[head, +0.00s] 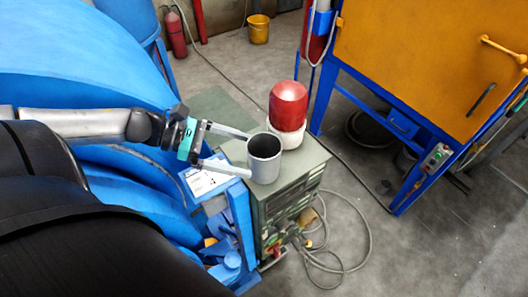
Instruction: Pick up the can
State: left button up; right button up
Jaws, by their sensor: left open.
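The can (264,168) is a grey, open-topped cylinder. It stands upright on top of a green metal cabinet (305,160). My left gripper (249,155) reaches in from the left with its two long grey fingers spread apart. The fingertips are at the can's left side, one toward its far side and one toward its near side. I cannot tell whether either finger touches the can. My right gripper is not in view.
A red rounded object (288,104) on a white base stands right behind the can on the cabinet. A large blue machine (70,60) fills the left. An orange cabinet (420,60) on a blue frame stands right. Cables (340,265) lie on the floor.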

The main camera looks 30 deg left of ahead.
aim_at(274, 161)
pick_arm(q)
jog(key=shift+b+x, duration=0.45)
jog(key=shift+x, duration=0.55)
jog(key=shift+w+d+f, duration=0.2)
jog(key=shift+d, duration=0.1)
jog(key=shift+b+x, duration=1.8)
jog(key=shift+x, duration=0.75)
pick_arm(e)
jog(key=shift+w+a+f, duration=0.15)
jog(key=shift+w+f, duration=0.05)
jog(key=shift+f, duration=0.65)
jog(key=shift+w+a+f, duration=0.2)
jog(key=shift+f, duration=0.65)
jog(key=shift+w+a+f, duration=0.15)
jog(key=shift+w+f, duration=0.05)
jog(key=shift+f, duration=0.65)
pick_arm(q)
jog(key=shift+w+a, duration=0.1)
jog(key=shift+w, duration=0.05)
jog(key=shift+c, duration=0.4)
jog(key=c, duration=1.3)
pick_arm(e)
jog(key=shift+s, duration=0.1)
